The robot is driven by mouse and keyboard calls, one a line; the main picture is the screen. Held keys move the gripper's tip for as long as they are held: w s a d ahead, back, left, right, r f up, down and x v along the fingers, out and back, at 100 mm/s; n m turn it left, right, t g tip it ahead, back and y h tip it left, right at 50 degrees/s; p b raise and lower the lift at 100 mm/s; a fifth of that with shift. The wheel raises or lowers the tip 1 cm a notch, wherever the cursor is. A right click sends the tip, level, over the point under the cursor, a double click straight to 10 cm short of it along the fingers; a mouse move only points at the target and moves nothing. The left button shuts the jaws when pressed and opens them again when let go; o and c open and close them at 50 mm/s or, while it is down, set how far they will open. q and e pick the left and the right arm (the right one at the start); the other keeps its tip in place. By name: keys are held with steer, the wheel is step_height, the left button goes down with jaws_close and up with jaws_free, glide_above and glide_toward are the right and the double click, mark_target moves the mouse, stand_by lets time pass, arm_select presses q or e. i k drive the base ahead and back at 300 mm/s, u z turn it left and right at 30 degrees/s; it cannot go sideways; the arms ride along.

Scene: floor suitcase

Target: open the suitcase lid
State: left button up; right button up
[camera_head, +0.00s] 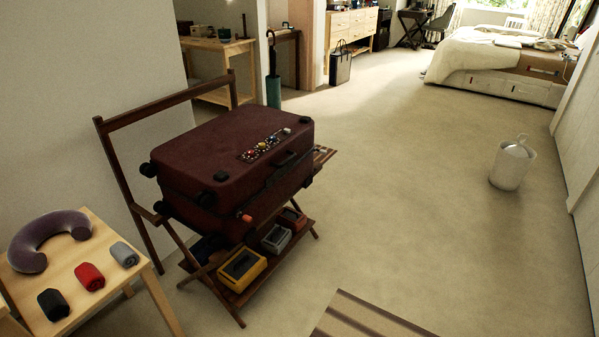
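A dark red suitcase (215,150) lies flat on a folding wooden luggage rack (168,245), left of the middle in the head view. Its lid looks shut, with a dark seam running around the side. Small colourful stickers or beads (265,145) lie on the lid near its front edge. A dark handle (284,160) is on the side facing right. Black wheels (149,170) stick out at its left end. Neither of my grippers shows in the view.
The rack's lower shelf holds a yellow box (242,269) and other small boxes. A wooden table (112,277) with a neck pillow (40,246) and rolled cloths stands at the left. A white bin (511,168) stands at the right.

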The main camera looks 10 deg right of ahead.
mark_target(208, 166)
steer(key=z, duration=0.7)
steer(key=i, duration=0.65)
steer(key=z, duration=0.6)
